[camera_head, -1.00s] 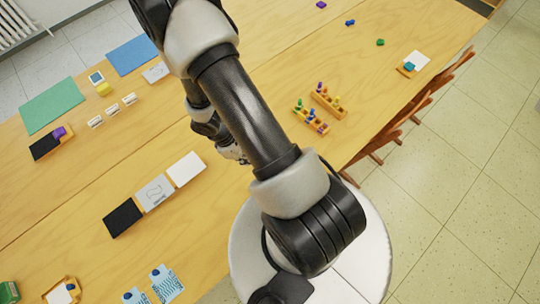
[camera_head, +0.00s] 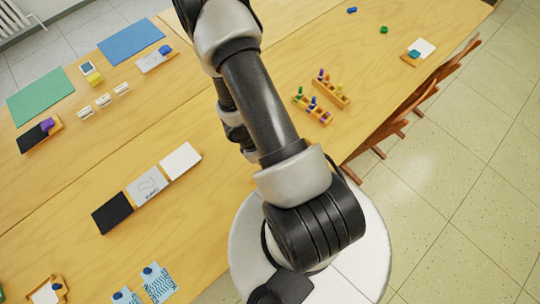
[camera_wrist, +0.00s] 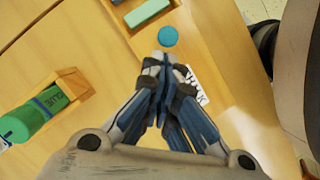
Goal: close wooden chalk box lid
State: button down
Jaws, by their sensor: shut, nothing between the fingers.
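My gripper (camera_wrist: 162,64) shows in the wrist view with its fingers together and nothing between them, over the wooden table. A white label with dark letters (camera_wrist: 196,86), partly hidden by the fingers, lies just right of them; it may read chalk. A wooden tray or box (camera_wrist: 121,10) with a pale green block (camera_wrist: 147,12) is cut off at the top edge. I cannot tell whether it is the chalk box, and no lid is clearly visible. In the head view my arm hides the gripper and the area around it.
In the wrist view a blue disc (camera_wrist: 168,36) lies beyond the fingertips, and a wooden holder (camera_wrist: 74,82) with a green glue bottle (camera_wrist: 34,117) is at left. The head view shows peg racks (camera_head: 328,88), cards (camera_head: 146,185) and chairs (camera_head: 402,112) along the table edge.

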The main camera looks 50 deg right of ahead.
dwell(0.3)
jog(key=d, duration=0.9)
jog(key=s+d, duration=0.1)
jog(key=d, duration=0.3)
jog(key=shift+d+p, duration=0.3)
jog(key=shift+p, duration=0.1)
jog(key=w+a, duration=0.1)
jog(key=w+a+r, duration=0.1)
jog(key=w+a+p, duration=0.1)
jog(key=shift+w+r, duration=0.25)
jog(key=shift+r, duration=0.1)
jog(key=p+v, duration=0.3)
jog(key=v, duration=0.5)
jog(key=shift+r, duration=0.3)
jog(key=shift+s, duration=0.1)
